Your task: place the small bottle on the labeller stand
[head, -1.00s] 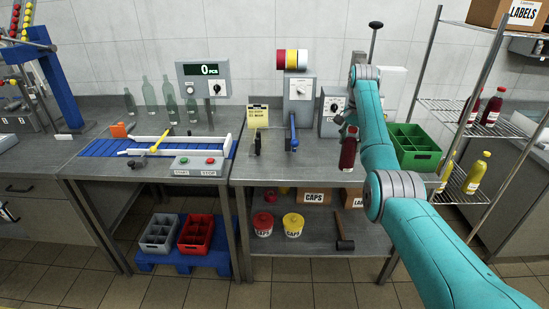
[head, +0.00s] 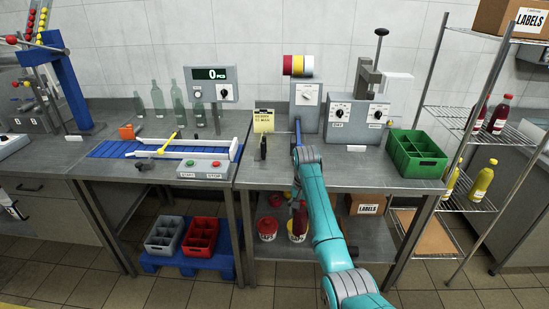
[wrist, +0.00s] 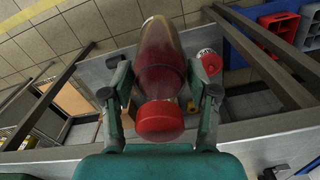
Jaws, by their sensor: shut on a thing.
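My gripper (wrist: 162,88) is shut on a dark red bottle (wrist: 161,50) with a red cap, one finger on each side of it. In the head view the bottle (head: 299,222) hangs in front of the middle bench's front edge, below its top, partly hidden by my arm. The labeller appears to be the grey machine (head: 308,110) with red, yellow and white rolls on top, at the back of that bench. A blue lever (head: 298,133) stands at its front. My arm covers the bench just before it, so I cannot make out a separate stand.
A black upright piece (head: 263,148) and a yellow note (head: 264,121) stand left of the labeller. A dialled press (head: 357,122) and a green crate (head: 416,155) stand to the right. Tubs (head: 267,229) and a labels box (head: 367,204) sit on the lower shelf.

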